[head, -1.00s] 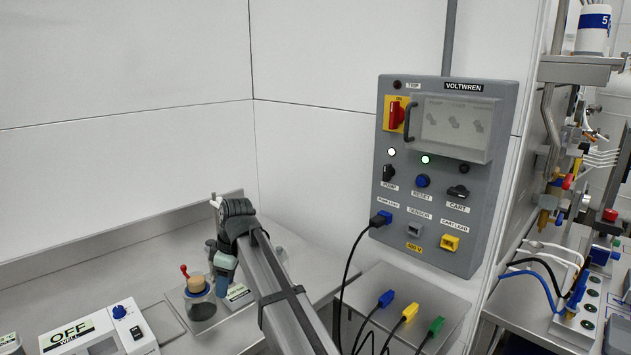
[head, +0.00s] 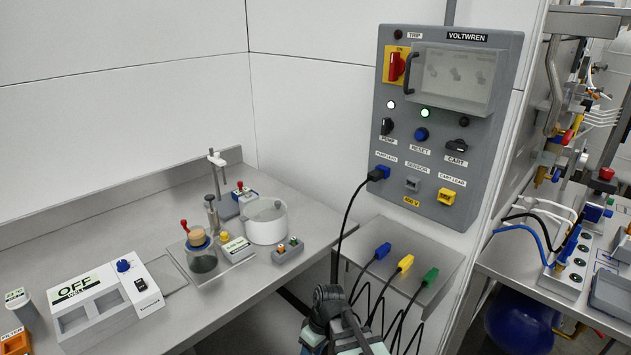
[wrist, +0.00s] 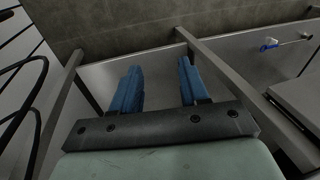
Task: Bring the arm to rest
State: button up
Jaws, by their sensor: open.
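In the wrist view my gripper (wrist: 158,88) is open. Its two blue fingers stand apart with nothing between them. Beyond them are grey metal frame members and a dark floor. In the head view my arm shows at the bottom centre, low in front of the bench and below the lead shelf. The fingertips cannot be made out there.
The grey Voltwren panel (head: 447,130) hangs on the wall. Blue, yellow and green plugs (head: 404,263) stand on a metal shelf (head: 440,247) above my arm, with black cables hanging close by. The left bench (head: 120,215) holds a white OFF unit (head: 100,300) and a jar (head: 201,255).

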jog(key=s+d+f+m+g+h, duration=0.1)
jog(key=s+d+f+m, duration=0.2)
jog(key=s+d+f, duration=0.45)
jog(key=s+d+f+m+g+h, duration=0.1)
jog(key=s+d+f+m+g, duration=0.25)
jog(key=f, duration=0.65)
jog(key=s+d+f+m, duration=0.1)
jog(key=s+d+f, duration=0.2)
jog(key=s, duration=0.6)
jog(key=s+d+f+m, duration=0.2)
jog(key=s+d+f, duration=0.2)
jog(key=s, duration=0.6)
notch_tip(320, 180, down, 3)
jog(key=shift+r+g, duration=0.15)
jog(key=shift+g, duration=0.3)
dwell(0.9)
